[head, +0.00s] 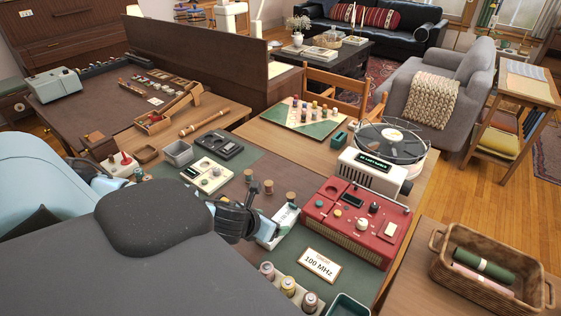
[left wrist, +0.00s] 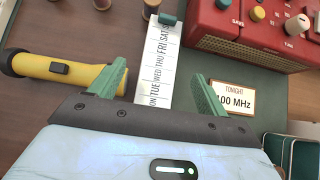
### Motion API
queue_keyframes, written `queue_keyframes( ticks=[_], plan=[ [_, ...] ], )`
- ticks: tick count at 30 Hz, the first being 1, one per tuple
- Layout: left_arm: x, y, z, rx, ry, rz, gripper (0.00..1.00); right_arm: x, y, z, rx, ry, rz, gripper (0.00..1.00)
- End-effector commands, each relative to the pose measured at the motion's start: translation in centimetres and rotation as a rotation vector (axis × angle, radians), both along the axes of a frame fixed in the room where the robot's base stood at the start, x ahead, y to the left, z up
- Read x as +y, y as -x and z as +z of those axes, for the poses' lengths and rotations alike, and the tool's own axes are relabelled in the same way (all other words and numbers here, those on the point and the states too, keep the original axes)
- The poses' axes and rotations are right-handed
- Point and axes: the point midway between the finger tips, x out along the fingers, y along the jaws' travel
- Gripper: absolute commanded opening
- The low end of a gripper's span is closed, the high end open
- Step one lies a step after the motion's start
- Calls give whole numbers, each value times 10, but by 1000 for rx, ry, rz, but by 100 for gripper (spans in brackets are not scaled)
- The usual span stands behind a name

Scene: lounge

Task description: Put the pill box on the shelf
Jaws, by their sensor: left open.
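The pill box is a long white strip with weekday letters (left wrist: 160,68), lying on the desk in the left wrist view. In the head view part of it shows as a white piece (head: 287,216) beside the red radio, the rest hidden by my gripper. My left gripper (left wrist: 158,90) is open, its green fingers on either side of the near part of the strip; I cannot tell whether they touch it. In the head view this gripper (head: 258,224) is dark and low over the desk. A wooden shelf unit (head: 548,88) stands at the far right. My right gripper is not in view.
A yellow flashlight (left wrist: 55,70) lies left of the strip. The red radio (head: 345,225) stands right of it, with a 100 MHz card (head: 319,264) in front. Several spools (head: 268,187) stand close behind. A wicker basket (head: 485,275) is at the lower right.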

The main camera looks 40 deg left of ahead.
Motion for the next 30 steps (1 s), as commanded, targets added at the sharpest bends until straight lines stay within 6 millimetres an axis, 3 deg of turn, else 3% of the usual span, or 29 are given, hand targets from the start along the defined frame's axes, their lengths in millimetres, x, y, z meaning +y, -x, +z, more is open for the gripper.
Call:
queue_keyframes(
  ticks=[3,11,19,30],
  plan=[
    [0,-9,-10,2,2,2,76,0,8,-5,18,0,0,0],
    [1,-17,-17,1,3,3,76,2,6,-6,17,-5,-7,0],
    [4,-42,-44,3,3,3,76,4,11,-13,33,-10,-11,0],
    [5,-48,-47,1,2,1,75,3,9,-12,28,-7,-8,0]
  ],
)
